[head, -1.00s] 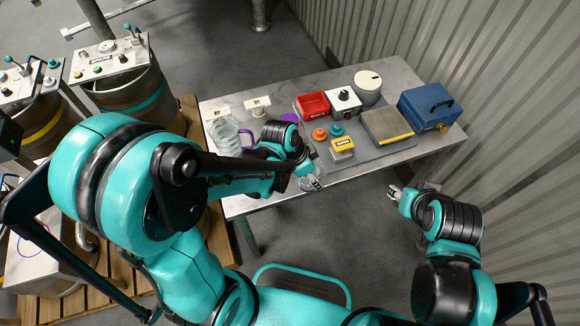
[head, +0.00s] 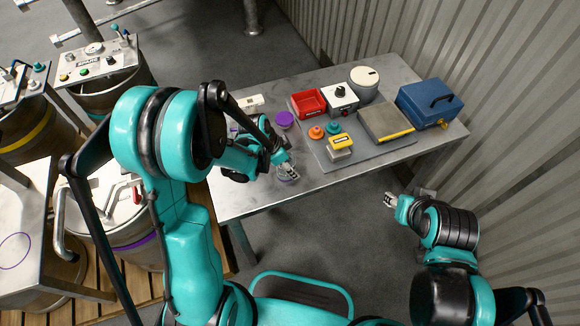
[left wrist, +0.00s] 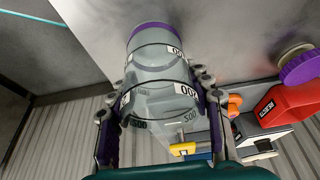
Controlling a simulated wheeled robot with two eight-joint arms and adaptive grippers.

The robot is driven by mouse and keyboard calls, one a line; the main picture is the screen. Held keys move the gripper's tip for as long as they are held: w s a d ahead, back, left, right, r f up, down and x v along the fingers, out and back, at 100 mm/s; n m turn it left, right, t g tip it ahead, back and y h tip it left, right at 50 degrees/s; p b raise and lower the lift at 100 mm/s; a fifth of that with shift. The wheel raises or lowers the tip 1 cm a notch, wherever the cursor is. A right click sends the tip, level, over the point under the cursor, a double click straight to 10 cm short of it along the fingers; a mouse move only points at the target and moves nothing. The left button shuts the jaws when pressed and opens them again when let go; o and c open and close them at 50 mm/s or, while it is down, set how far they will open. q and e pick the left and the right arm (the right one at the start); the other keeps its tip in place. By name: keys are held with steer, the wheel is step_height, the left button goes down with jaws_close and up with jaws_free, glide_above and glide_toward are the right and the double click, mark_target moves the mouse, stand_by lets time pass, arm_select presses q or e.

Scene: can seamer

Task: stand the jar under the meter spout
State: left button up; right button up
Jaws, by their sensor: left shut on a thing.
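My left gripper (head: 287,168) is shut on a clear jar (left wrist: 158,65), with a finger on each side of it in the left wrist view. The jar has a purple band at one end and white number labels on its side. In the head view the jar (head: 288,175) is small and partly hidden by the gripper, over the front part of the table. My right gripper (head: 390,200) is empty, off the table's front edge; its opening is too small to judge. I cannot make out the meter spout. A metal stand at the left bears a purple ring (head: 14,250).
The metal table (head: 265,200) holds a purple lid (head: 285,119), a red bin (head: 310,103), a grey pot (head: 364,84), a yellow-topped block (head: 340,145) and a blue case (head: 430,103). Drums with control panels (head: 97,62) and a purple-banded drum (head: 140,245) stand left.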

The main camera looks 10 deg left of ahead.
arm_select(q)
steer(key=shift+r, duration=0.1)
steer(key=o, duration=1.2)
